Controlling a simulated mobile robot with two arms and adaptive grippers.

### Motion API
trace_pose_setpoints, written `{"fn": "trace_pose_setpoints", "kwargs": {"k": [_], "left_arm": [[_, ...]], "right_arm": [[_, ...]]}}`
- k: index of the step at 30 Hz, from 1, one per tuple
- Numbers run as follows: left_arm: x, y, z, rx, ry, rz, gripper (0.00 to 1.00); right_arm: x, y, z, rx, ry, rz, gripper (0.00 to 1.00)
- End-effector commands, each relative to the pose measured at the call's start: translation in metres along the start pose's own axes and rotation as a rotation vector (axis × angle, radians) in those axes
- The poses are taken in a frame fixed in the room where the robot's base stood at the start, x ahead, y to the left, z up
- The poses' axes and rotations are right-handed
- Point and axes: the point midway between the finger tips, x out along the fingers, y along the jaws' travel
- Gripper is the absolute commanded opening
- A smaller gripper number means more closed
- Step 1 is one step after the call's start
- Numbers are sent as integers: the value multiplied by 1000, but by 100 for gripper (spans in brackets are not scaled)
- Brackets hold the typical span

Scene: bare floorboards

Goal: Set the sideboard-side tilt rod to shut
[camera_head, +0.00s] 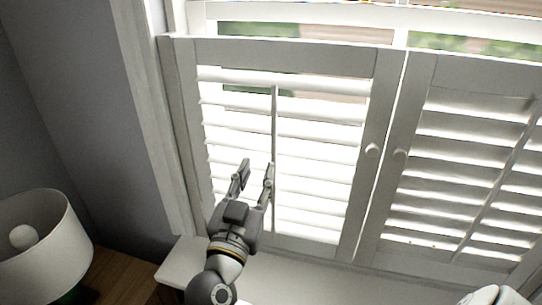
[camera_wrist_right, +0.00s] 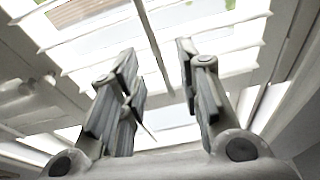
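The left shutter panel (camera_head: 325,133) stands by the wooden top with the lamp. Its thin upright tilt rod (camera_head: 274,115) runs down the middle of bright white slats. Outdoor colours show between the slats in the wrist view, so they look at least partly open. My right gripper (camera_head: 256,168) is open in front of the lower slats, its right finger close beside the rod. In the wrist view the rod (camera_wrist_right: 154,42) shows in the gap between the spread fingers of my right gripper (camera_wrist_right: 157,70). Contact with the rod cannot be told. My left gripper is out of view.
The right shutter panel (camera_head: 450,165) has its own slanting rod (camera_head: 497,188). Round knobs (camera_head: 373,150) sit on the meeting frames. A white lampshade (camera_head: 40,250) stands on the wooden top (camera_head: 122,272) at left. A pale sill (camera_head: 300,280) runs below the shutters.

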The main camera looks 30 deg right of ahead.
Motion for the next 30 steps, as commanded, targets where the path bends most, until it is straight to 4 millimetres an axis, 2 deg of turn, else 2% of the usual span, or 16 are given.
{"fn": "trace_pose_setpoints", "kwargs": {"k": [6,11,24,30], "left_arm": [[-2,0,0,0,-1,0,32],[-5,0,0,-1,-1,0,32],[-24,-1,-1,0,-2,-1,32],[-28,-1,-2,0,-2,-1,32]], "right_arm": [[-6,10,12,-65,-197,29,32],[0,11,15,-82,-223,30,32],[76,15,30,-82,-220,32,32],[94,15,36,-81,-221,30,32]]}}
